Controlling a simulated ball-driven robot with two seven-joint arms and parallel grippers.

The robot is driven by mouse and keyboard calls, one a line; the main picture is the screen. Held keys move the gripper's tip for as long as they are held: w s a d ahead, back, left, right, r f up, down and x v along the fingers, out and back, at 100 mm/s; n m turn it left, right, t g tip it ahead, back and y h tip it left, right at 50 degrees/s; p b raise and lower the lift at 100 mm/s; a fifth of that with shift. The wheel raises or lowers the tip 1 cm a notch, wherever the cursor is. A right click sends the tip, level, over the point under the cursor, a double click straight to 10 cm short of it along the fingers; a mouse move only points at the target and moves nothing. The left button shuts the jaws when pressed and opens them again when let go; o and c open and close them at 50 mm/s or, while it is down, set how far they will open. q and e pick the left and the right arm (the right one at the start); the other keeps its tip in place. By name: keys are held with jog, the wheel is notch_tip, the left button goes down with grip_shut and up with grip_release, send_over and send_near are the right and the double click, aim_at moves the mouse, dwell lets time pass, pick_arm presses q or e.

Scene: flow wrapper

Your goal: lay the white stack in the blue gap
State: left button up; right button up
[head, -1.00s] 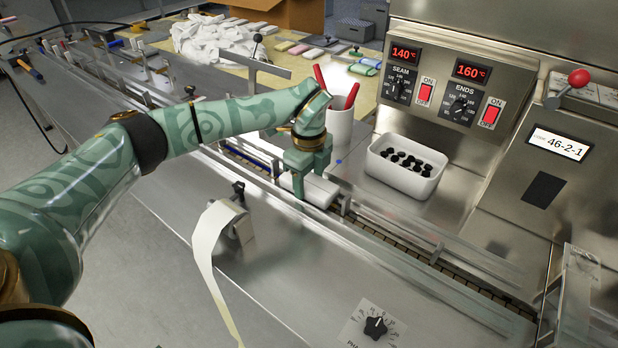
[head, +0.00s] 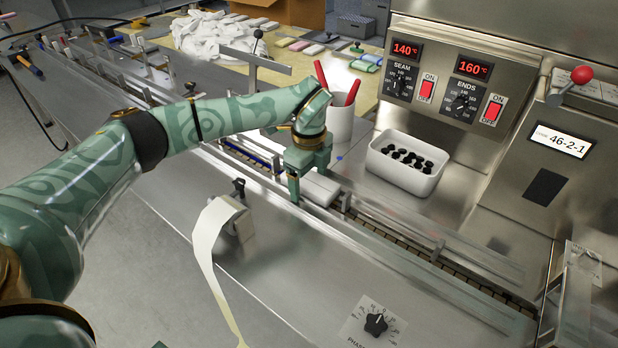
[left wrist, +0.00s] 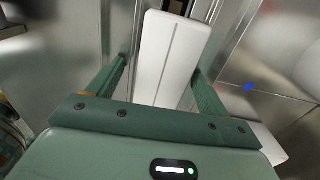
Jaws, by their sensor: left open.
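The white stack (head: 322,189) is a pale block lying along the conveyor channel. In the left wrist view the white stack (left wrist: 172,55) shows as a long white block with a line down its middle. My left gripper (head: 304,182) is down at the stack. In the left wrist view my open gripper (left wrist: 158,70) has one finger on each side of the stack, with space visible beside it. In the head view the gripper hides the stack's left end. A blue strip (head: 250,153) shows in the channel to the left; I cannot tell whether it marks the blue gap.
A white tub (head: 405,166) of black pieces and a cup (head: 341,122) with red-handled tools stand behind the channel. Clear guide rails (head: 430,240) flank the channel to the right. A film strip (head: 207,250) hangs in front. The steel deck at front is mostly clear.

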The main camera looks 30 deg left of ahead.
pick_arm(q)
jog(key=shift+r, duration=0.1)
notch_tip(320, 180, up, 16)
jog(key=p, duration=0.4)
jog(key=shift+p, duration=0.35)
pick_arm(e)
jog(key=r, duration=0.1)
jog(key=w+r, duration=0.1)
jog(key=r, duration=0.2)
jog(key=shift+w+d+r, duration=0.2)
jog(key=shift+w, duration=0.1)
pick_arm(q)
jog(key=shift+r, duration=0.15)
pick_arm(e)
jog(key=shift+r, duration=0.1)
